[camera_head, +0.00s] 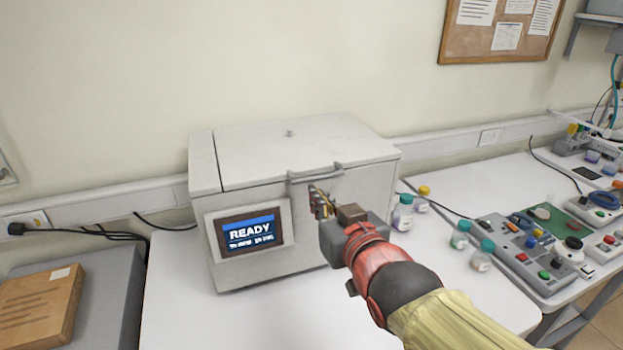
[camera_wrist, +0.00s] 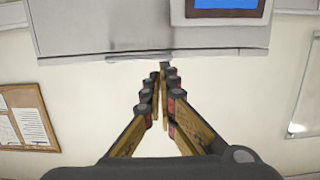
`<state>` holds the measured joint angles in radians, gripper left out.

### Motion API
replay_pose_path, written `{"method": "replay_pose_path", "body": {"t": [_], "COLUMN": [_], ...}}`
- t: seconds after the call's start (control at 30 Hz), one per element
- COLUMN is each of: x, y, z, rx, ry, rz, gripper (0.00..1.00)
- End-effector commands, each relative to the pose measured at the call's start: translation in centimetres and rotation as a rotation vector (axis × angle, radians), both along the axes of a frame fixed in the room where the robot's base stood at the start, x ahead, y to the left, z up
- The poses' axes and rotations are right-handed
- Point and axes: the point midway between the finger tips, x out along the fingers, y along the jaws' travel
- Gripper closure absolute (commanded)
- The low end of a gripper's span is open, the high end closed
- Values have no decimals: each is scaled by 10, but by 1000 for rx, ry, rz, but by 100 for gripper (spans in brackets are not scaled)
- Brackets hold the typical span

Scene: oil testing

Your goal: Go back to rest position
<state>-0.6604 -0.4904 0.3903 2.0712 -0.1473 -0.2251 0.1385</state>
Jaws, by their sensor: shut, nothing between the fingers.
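My gripper (camera_head: 318,200) is shut and empty in the head view. Its fingertips are just in front of the white machine (camera_head: 305,240), near the handle (camera_head: 316,173) on its lid. I cannot tell whether they touch it. The lid (camera_head: 285,145) is down. The machine's screen (camera_head: 248,234) reads READY. In the wrist view, the fingers of my gripper (camera_wrist: 161,72) come together at the tips, close to the machine (camera_wrist: 150,28), which appears upside down at the top.
Several small bottles (camera_head: 403,213) stand right of the machine, near my forearm. A right-hand table (camera_head: 530,180) holds control boxes (camera_head: 530,240) and cables. A cardboard box (camera_head: 40,305) lies at the left. A cork board (camera_head: 498,32) hangs on the wall.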

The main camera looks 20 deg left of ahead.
Motion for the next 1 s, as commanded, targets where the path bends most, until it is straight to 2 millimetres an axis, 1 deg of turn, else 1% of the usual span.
{"method": "replay_pose_path", "body": {"t": [0.13,0.37,0.47,0.57,0.6,0.67,0.7,0.77,0.8,0.87,0.9,0.97,1.0], "x": [-11,-15,-16,-24,-31,-44,-53,-65,-75,-90,-101,-121,-134], "y": [-9,-13,-17,-29,-37,-54,-70,-98,-119,-153,-175,-210,-232], "z": [-5,-10,-25,-66,-84,-108,-121,-139,-150,-162,-169,-178,-182], "rx": [-1,-10,-55,-150,-196,-264,-305,-360,-392,-431,-452,-473,-479], "ry": [1,4,42,143,193,270,324,403,457,540,596,680,732], "rz": [0,0,-6,-21,-27,-39,-56,-89,-115,-159,-192,-245,-282], "gripper": [100,100,100,100,100,100,100,100,100,100,100,100,100]}}
